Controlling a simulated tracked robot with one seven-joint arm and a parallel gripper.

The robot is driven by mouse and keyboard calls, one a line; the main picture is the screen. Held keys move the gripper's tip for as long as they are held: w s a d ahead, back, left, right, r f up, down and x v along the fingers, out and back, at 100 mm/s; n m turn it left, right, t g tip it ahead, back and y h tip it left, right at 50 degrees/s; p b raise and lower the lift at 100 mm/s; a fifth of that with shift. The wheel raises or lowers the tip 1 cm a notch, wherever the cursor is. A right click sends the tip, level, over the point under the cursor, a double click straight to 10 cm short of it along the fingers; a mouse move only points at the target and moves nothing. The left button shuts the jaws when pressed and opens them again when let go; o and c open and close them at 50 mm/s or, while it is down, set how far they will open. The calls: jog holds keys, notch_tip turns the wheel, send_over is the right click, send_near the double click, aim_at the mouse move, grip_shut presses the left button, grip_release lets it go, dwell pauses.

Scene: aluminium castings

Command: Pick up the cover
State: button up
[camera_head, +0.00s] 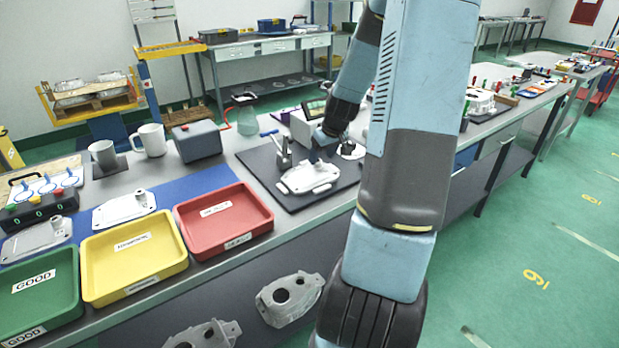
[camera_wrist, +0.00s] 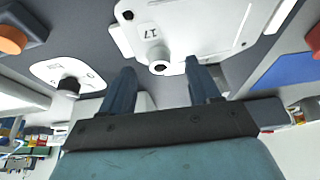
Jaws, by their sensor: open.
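A pale cast cover (camera_head: 310,177) lies on the dark mat (camera_head: 277,188) on the bench in the head view. In the wrist view the cover (camera_wrist: 190,22) fills the top, marked 17, with a round hollow boss at its near edge. My gripper (camera_wrist: 160,78) is open and empty; its two dark fingers point toward the cover, one on each side of the boss in the picture. Whether they touch it I cannot tell. In the head view my gripper (camera_head: 322,142) is just behind the cover, partly hidden by my arm.
Red (camera_head: 258,229), yellow (camera_head: 101,301) and green (camera_head: 65,307) trays line the bench front at left. Similar castings lie on the blue mat (camera_head: 177,188) and at far left. A small metal fixture (camera_head: 284,155) stands beside the cover. A grey box (camera_head: 197,141) is behind.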

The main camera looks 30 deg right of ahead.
aim_at(319, 162)
jog(key=shift+x, duration=1.65)
jog(key=shift+d, duration=0.1)
grip_shut()
